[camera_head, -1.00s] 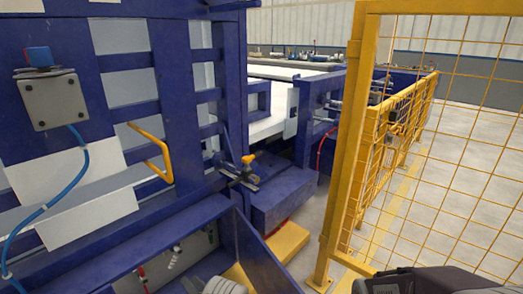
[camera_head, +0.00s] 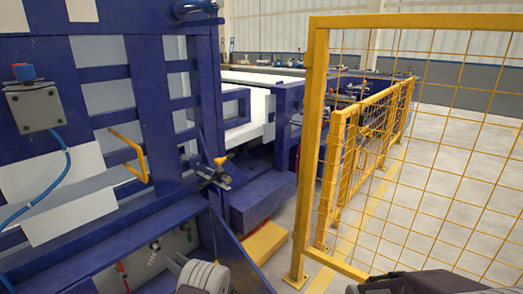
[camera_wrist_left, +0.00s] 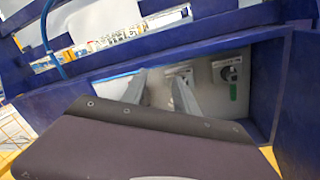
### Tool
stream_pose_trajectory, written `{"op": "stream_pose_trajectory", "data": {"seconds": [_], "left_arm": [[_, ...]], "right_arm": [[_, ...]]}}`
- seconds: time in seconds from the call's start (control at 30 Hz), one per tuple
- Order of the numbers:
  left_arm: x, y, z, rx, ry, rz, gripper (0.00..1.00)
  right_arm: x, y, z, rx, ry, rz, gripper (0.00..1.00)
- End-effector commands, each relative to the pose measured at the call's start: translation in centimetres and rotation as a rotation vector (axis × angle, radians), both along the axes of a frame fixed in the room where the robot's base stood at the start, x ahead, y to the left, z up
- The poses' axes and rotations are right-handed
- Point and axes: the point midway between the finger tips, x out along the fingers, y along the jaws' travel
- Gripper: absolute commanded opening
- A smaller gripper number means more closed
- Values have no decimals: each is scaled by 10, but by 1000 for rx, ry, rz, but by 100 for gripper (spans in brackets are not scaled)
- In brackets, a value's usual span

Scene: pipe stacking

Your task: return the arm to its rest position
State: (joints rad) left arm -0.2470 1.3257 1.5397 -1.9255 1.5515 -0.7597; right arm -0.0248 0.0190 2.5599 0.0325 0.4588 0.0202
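My left arm shows at the bottom of the head view as a pale grey ribbed part (camera_head: 204,277), in front of the blue machine's lower recess. In the left wrist view, the two grey fingers of my left gripper (camera_wrist_left: 161,90) stand apart with nothing visible between them. They point toward the recess with its grey panel. A dark part of my right arm (camera_head: 440,283) shows at the bottom right of the head view. My right gripper is not in view. No pipe can be made out in either view.
The blue machine frame (camera_head: 150,90) fills the left, with a grey box (camera_head: 35,107), blue hose and yellow handle (camera_head: 131,155). A yellow mesh fence (camera_head: 312,130) stands close on the right. Grey floor (camera_head: 455,225) lies behind the mesh.

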Motion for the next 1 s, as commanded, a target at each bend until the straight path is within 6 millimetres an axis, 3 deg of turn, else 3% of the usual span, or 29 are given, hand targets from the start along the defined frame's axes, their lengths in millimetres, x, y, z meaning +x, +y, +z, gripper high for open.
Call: {"op": "stream_pose_trajectory", "data": {"seconds": [0.03, 0.13, 0.23, 0.3, 0.4, 0.47, 0.53, 0.6, 0.7, 0.87, 0.93, 0.97, 1.0], "left_arm": [[-1, 8, 26, -16, -32, 33, 35], [-14, 30, 70, -76, -84, 130, 35], [-46, 57, 112, -199, -148, 275, 35], [-85, 75, 135, -344, -212, 411, 35], [-156, 81, 145, -622, -338, 636, 35], [-196, 70, 140, -799, -430, 773, 35], [-236, 47, 128, -1002, -549, 931, 35], [-266, 16, 115, -1186, -677, 1088, 35], [-292, -29, 98, -1395, -857, 1302, 35], [-309, -92, 72, -1584, -1151, 1656, 35], [-302, -111, 64, -1628, -1327, 1813, 35], [-287, -117, 66, -1669, -1438, 1864, 35], [-283, -116, 85, -1671, -1485, 1874, 35]], "right_arm": [[0, 0, 5, 0, 0, 0, 33], [0, 0, 10, 0, 0, 0, 33], [0, 0, 17, 0, 0, 0, 33], [0, 0, 23, 0, 0, 0, 33], [0, 0, 31, 0, 0, 0, 33], [0, 0, 34, 0, 0, 0, 33], [0, 0, 38, 0, 0, 0, 33], [0, 0, 40, 0, 0, 0, 33], [0, 0, 41, 0, 0, 0, 33], [0, 0, 40, 0, 0, 0, 33], [0, 0, 40, 0, 0, 0, 33], [0, 0, 40, 0, 0, 0, 33], [0, 0, 58, 0, 2, 0, 33]]}}
